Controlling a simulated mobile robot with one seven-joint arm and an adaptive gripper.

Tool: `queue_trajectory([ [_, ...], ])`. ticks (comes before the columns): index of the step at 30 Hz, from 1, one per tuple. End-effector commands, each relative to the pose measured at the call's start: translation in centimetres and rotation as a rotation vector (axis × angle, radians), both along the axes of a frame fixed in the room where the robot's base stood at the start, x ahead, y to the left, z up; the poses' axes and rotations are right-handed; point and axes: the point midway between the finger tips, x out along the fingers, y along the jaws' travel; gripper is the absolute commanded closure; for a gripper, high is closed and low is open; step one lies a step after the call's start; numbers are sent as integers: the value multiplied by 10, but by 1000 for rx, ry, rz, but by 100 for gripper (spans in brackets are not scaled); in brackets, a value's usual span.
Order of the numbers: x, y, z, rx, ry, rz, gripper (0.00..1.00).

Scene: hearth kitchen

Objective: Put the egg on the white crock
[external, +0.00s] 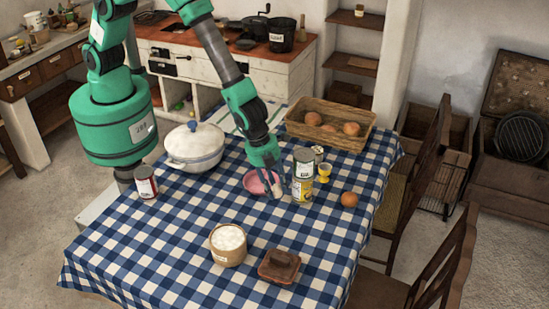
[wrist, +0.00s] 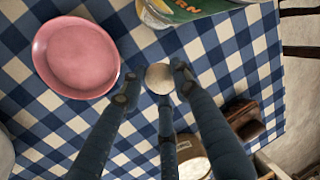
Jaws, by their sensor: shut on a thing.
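My gripper (wrist: 156,80) has its fingers closed around a small pale, rounded egg (wrist: 159,78). In the external view the egg (external: 276,191) shows small at the fingertips, just above the table beside a pink dish. A white lidded pot with a blue knob (external: 195,148), which looks like the white crock, stands to the left of my gripper (external: 274,188). A tan crock with white contents (external: 228,246) stands nearer the front; part of it shows low in the wrist view (wrist: 192,160).
A yellow egg cup (external: 324,172), a round brown item (external: 349,200) and a basket (external: 328,137) lie right and behind. A brown dish (external: 279,266) is in front; a red-and-white can (external: 146,183) stands left.

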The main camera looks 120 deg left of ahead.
Motion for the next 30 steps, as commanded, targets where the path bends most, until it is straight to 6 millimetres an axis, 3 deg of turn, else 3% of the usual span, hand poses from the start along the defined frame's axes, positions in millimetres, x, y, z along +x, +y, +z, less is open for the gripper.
queue_trajectory([
  [8,1,0,30,-1,-4,0,82],
  [18,2,0,120,-2,-7,1,82],
  [26,1,0,177,-1,-4,0,82],
  [30,-6,25,178,-1,0,23,82],
])
